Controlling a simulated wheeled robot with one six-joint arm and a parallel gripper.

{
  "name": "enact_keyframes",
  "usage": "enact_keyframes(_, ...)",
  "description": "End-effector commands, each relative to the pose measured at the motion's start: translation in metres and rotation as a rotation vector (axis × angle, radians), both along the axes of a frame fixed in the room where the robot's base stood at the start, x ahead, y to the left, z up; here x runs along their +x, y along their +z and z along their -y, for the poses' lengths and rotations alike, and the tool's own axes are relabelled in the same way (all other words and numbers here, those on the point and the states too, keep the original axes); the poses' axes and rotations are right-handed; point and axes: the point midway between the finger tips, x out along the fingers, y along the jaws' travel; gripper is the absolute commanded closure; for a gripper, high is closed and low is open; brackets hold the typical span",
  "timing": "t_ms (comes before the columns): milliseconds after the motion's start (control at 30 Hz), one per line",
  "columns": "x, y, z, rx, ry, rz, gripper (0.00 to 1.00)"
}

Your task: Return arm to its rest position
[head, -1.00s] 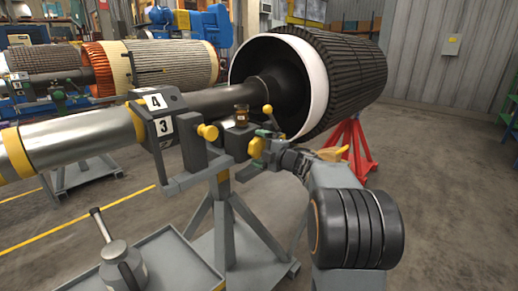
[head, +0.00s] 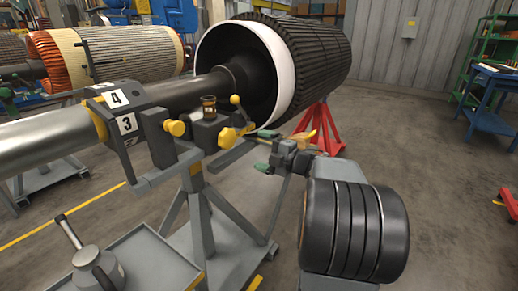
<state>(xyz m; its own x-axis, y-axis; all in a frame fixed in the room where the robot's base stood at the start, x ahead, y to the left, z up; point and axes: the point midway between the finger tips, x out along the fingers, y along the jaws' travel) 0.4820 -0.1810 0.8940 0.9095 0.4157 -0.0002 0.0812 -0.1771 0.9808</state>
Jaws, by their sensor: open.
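My gripper (head: 265,151) is in the middle of the head view, its green-tipped fingers spread apart with nothing between them. It is just right of the grey rotor stand (head: 199,205) and its yellow knob (head: 226,138), with a visible gap to the knob. My arm's dark, ribbed joint fills the lower right and hides part of the arm. A small brown jar (head: 209,106) stands upright on the stand's bracket. The rotor shaft (head: 50,135) runs through the bracket labelled 4 and 3 (head: 121,112).
The big dark rotor (head: 300,65) rests on a red stand (head: 320,127) behind my gripper. A blue bench (head: 490,122) and green shelf stand at the right. Floor between is clear.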

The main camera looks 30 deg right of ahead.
Motion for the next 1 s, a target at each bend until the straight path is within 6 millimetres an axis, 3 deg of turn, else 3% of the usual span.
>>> enact_keyframes(533, 0.002, 0.007, -0.001, 0.005, -0.016, 0.0, 0.0)
enact_keyframes(667, 0.012, 0.038, -0.006, 0.048, -0.118, -0.015, 0.0)
enact_keyframes(833, 0.023, 0.103, -0.017, 0.223, -0.401, -0.099, 0.0)
enact_keyframes(1000, 0.001, 0.136, -0.037, 0.494, -0.703, -0.304, 0.0)
